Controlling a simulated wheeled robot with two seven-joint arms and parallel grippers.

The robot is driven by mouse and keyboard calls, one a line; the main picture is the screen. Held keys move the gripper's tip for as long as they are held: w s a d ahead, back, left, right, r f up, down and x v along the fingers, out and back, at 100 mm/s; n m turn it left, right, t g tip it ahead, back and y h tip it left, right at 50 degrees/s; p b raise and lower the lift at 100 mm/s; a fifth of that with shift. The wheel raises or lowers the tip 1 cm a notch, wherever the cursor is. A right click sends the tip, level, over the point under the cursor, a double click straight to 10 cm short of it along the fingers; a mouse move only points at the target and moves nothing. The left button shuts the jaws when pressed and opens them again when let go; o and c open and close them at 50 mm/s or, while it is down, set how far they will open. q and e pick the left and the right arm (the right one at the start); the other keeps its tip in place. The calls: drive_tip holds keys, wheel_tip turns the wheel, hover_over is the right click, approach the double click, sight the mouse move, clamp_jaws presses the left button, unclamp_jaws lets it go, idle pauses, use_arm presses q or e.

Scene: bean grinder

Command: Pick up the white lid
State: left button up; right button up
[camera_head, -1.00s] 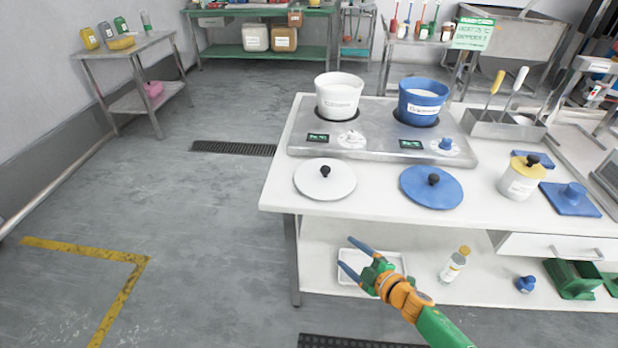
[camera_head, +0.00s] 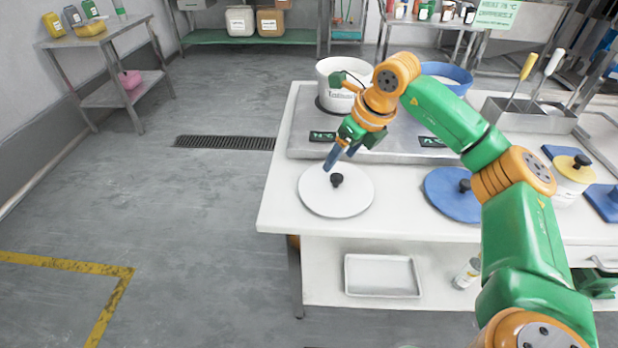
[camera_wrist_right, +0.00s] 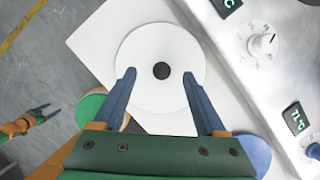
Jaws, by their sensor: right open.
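The white lid (camera_head: 318,197), a round disc with a black knob (camera_head: 337,181), lies flat on the white table near its left front corner. My right gripper (camera_head: 331,163) is just above the lid, with its blue fingers pointing down toward the knob. In the right wrist view the lid (camera_wrist_right: 140,50) shows whole in outline, and the open fingers of my right gripper (camera_wrist_right: 159,75) stand either side of the knob (camera_wrist_right: 161,70). They appear not to touch it. My left gripper (camera_wrist_right: 48,111) shows small at the left of the right wrist view, fingers apart and empty.
A white pot (camera_head: 334,92) stands on the steel heating plate (camera_head: 302,146) behind the lid. A blue lid (camera_head: 447,197) lies to the right, partly behind my right arm. A white tray (camera_head: 382,291) is on the lower shelf. Bare table (camera_head: 279,207) lies left of the white lid.

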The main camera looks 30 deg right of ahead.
sight(337, 176)
drive_tip(key=f, duration=0.4)
drive_tip(key=f+p, duration=0.1)
drive_tip(key=shift+w+d+f, duration=0.2)
drive_tip(key=shift+w+f, duration=0.05)
drive_tip(key=shift+f, duration=0.15)
drive_tip(key=shift+w+f, duration=0.2)
drive_tip(key=shift+s+r, duration=0.1)
clamp_jaws()
